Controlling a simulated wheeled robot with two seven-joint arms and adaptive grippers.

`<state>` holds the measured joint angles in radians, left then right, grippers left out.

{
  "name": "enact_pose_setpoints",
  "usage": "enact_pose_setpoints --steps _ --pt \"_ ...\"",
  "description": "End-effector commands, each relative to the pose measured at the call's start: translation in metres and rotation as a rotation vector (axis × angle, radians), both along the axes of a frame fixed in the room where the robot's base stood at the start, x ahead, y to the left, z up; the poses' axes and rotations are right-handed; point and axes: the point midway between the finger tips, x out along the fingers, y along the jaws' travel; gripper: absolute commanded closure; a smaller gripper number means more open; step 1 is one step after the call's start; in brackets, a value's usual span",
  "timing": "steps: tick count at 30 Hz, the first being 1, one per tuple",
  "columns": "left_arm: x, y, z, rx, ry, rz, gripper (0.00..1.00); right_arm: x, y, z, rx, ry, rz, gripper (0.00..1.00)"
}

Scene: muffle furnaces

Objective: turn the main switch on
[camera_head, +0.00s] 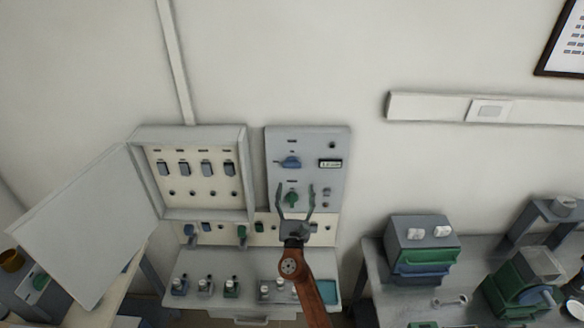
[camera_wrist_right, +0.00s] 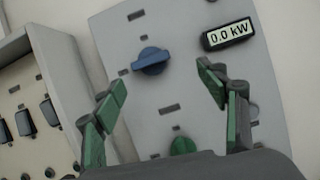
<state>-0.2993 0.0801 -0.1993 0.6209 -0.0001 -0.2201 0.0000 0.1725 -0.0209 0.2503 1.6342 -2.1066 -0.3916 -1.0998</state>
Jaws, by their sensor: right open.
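A grey panel (camera_head: 337,145) on the wall carries a blue rotary knob (camera_head: 290,162) above a green rotary knob (camera_head: 291,198). In the right wrist view the blue knob (camera_wrist_right: 151,60) lies ahead, near the gap between my fingertips, its grip slightly tilted from horizontal. The green knob (camera_wrist_right: 182,146) shows lower, partly hidden by my gripper body. I cannot read which knob is the main switch. My right gripper (camera_head: 296,188) is open and empty in front of the panel; it also shows in the right wrist view (camera_wrist_right: 161,80). My left gripper is out of view.
A display (camera_wrist_right: 228,33) on the panel reads 0.0 kW. Left of it stands an open box (camera_head: 190,134) with several dark switches, its door (camera_head: 80,228) swung left. A lower shelf (camera_head: 225,262) holds small items. A furnace-like box (camera_head: 423,243) stands on the right table.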

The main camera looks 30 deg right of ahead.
Motion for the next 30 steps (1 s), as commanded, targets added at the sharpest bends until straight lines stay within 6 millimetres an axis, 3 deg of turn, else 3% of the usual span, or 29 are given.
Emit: enact_pose_setpoints --steps 5,18,30 --pt "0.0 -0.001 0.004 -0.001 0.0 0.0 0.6 0.016 0.007 0.01 -0.091 0.039 -0.01 0.33" --pt "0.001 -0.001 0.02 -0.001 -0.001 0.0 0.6 0.064 -0.023 0.034 -0.09 0.039 -0.01 0.33" --pt "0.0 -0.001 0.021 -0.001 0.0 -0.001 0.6 0.072 -0.028 0.036 -0.089 0.038 -0.01 0.33"
